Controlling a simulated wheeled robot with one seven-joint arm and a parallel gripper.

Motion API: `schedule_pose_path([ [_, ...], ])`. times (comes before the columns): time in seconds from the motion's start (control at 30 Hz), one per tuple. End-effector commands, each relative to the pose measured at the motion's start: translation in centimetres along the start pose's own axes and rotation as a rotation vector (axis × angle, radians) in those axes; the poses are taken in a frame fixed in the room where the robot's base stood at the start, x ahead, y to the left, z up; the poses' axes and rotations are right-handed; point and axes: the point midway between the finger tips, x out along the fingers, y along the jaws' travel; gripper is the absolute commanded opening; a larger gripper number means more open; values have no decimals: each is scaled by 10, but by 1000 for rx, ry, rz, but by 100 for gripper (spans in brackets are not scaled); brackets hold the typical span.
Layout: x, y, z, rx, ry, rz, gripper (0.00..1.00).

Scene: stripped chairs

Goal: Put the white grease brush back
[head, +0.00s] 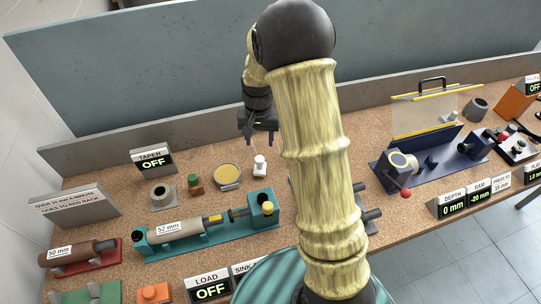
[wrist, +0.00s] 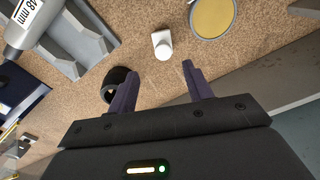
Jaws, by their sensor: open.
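A small white piece (head: 260,166), which I take for the grease brush, stands on the cork-coloured bench just right of a round tin with a yellow face (head: 227,176). Its bristles cannot be made out. My gripper (head: 260,142) hangs above and behind it, pointing down, open and empty. In the wrist view the white piece (wrist: 162,45) lies beyond the open fingertips (wrist: 157,77), roughly between their lines and apart from them. The yellow tin (wrist: 212,16) shows at the top there. My arm hides part of the bench in the head view.
A dark ring-shaped part (wrist: 118,84) shows beside the left finger in the wrist view. A grey cradle (wrist: 88,40) holds a cylinder marked 48 mm (wrist: 30,22). A green-topped bottle (head: 195,184) and a teal fixture (head: 205,238) stand left. A blue press (head: 430,158) stands right.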

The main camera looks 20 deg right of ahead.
Motion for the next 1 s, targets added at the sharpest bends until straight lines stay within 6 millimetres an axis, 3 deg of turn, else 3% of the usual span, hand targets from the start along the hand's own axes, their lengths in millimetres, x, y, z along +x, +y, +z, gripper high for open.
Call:
schedule_pose_path([
  [0.3,-52,35,90,-186,109,-35,51],
  [0.53,-67,60,157,-323,189,-39,51],
  [0.7,-68,66,174,-360,208,-37,51],
  [1.0,-68,66,174,-359,207,-38,51],
])
